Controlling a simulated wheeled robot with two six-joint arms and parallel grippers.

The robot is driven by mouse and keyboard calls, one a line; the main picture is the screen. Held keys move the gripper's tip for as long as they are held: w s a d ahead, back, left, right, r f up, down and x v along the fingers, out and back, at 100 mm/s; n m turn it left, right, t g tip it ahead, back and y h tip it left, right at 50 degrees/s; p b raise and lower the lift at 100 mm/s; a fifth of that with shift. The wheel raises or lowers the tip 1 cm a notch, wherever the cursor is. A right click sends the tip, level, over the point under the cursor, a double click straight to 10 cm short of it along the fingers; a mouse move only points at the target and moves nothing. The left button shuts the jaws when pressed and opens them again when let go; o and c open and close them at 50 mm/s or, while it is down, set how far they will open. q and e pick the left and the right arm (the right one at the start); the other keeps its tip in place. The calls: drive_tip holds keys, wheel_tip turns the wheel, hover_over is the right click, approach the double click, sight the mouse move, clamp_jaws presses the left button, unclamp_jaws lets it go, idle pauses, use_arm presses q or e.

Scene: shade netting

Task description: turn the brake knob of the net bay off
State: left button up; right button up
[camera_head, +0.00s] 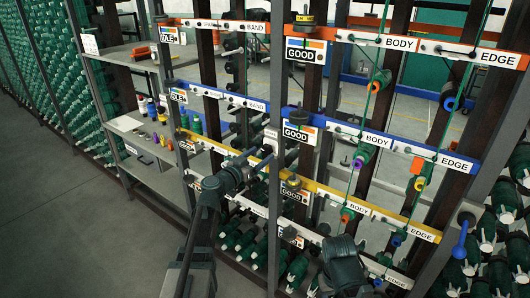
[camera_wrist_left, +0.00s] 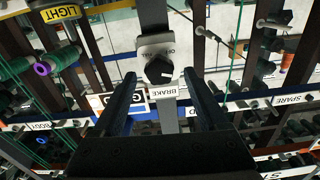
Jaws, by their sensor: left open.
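The brake knob (camera_wrist_left: 158,70) is a round black knob on a pale plate (camera_wrist_left: 153,45) fixed to a grey upright, with a BRAKE label (camera_wrist_left: 163,92) beside it. Small lettering on the plate and the knob's exact setting are hard to read. My left gripper (camera_wrist_left: 159,76) is open, with one finger on each side of the knob's line in the wrist view. The knob appears beyond the fingertips, and I see no contact. In the head view my left gripper (camera_head: 262,157) is near the middle upright, where its fingers hide the knob. A dark part of my right arm (camera_head: 343,262) shows at the bottom.
Coloured rails carry signs such as GOOD (camera_head: 300,131), BODY (camera_head: 377,141) and EDGE (camera_head: 455,163). Green spools and thin green cords hang around the rails. A grey shelf (camera_head: 150,130) with small coloured items stands at left. The floor (camera_head: 60,220) at left is clear.

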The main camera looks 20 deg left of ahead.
sight(265, 152)
use_arm(q)
drive_tip(key=shift+x, duration=1.75)
drive_tip(key=shift+c, duration=0.2)
clamp_jaws()
